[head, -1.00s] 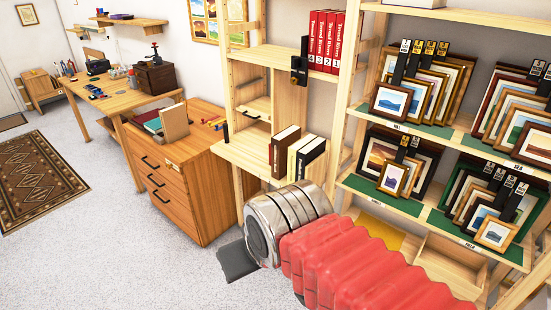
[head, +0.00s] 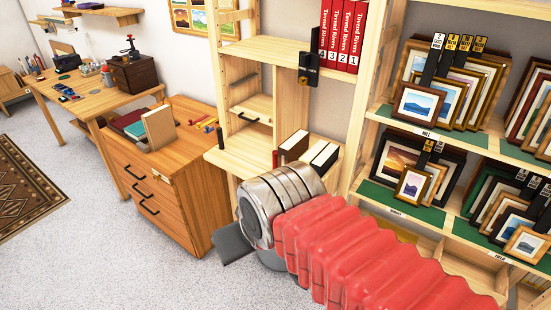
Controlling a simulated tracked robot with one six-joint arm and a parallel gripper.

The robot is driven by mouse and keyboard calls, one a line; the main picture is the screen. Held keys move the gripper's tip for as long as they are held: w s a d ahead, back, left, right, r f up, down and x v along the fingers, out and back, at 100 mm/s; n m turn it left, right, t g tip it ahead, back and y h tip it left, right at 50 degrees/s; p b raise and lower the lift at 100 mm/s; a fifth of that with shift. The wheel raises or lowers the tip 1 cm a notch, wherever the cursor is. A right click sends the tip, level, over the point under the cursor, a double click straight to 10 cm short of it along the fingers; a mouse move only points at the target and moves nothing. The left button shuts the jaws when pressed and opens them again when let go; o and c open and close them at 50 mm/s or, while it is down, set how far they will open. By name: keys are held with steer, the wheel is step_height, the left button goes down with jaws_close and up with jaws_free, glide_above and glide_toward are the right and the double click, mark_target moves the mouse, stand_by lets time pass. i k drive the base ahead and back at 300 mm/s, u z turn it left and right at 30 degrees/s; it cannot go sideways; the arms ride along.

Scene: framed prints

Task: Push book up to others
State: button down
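Several red books (head: 342,36) with white lettering and numbers 4 to 1 stand upright on the upper shelf, side by side. A brown book (head: 292,147) and black books with pale page edges (head: 323,154) stand on the lower ledge (head: 240,158), a small gap between brown and black. My arm hides their lower parts. I cannot tell which book the task means. My gripper (head: 234,243) is in front of and below the ledge, apart from the books as far as I can see. Only one grey finger shows, so its opening is hidden.
A black latch-like piece (head: 308,70) hangs at the upper shelf's front edge. A wooden drawer cabinet (head: 165,190) with a tan book (head: 159,128) stands left of the ledge. Racks of framed prints (head: 445,95) fill the right.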

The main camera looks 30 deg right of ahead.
mark_target(292, 149)
steer(key=u, duration=0.4)
steer(key=i, duration=1.15)
steer(key=u, duration=0.55)
